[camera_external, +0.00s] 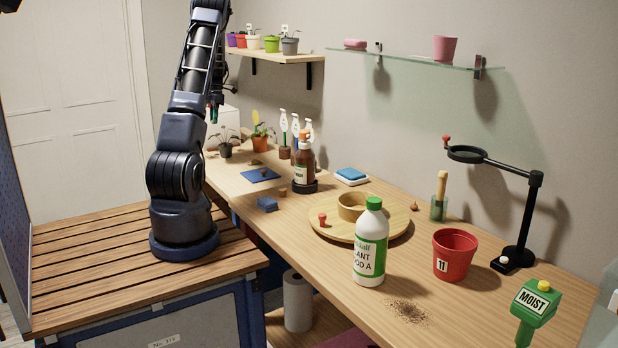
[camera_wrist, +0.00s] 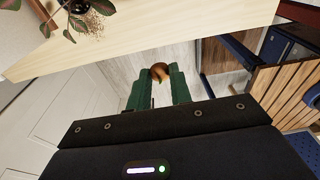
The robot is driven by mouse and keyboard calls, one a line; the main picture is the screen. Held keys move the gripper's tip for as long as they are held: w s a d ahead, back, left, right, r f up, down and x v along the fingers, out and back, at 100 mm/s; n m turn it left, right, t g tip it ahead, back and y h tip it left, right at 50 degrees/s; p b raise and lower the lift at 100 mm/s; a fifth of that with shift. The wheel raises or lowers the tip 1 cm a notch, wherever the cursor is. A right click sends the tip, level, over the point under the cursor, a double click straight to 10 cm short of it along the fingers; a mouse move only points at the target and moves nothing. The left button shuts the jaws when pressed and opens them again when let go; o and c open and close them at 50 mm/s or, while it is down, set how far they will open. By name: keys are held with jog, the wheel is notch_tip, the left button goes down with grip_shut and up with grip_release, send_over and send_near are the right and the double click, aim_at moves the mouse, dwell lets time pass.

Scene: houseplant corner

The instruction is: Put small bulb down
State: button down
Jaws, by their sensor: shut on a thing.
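In the wrist view the small bulb (camera_wrist: 159,72), brown-orange and rounded, sits between the tips of my green gripper fingers (camera_wrist: 160,84). My gripper is shut on it. Behind the bulb I see floor, just off the edge of the pale wooden bench (camera_wrist: 150,36). In the external view my gripper (camera_external: 213,113) hangs high at the far left end of the bench (camera_external: 460,310), partly behind my arm. The bulb cannot be made out there.
A leafy plant (camera_wrist: 85,18) with spilled soil shows in the wrist view. Small potted plants (camera_external: 262,138), a blue mat (camera_external: 259,175), a brown bottle (camera_external: 304,168) and a round wooden tray (camera_external: 325,228) stand along the bench. A wall shelf (camera_external: 290,58) holds several pots.

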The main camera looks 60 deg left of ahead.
aim_at(217, 169)
notch_tip(217, 169, down, 21)
dwell(0.7)
jog(key=shift+f, duration=0.1)
jog(key=c, duration=1.3)
grip_release()
jog(key=shift+o, duration=0.2)
notch_tip(217, 169, up, 12)
jog(key=w, duration=0.1)
jog(key=shift+w, duration=0.2)
jog(key=shift+a, duration=0.1)
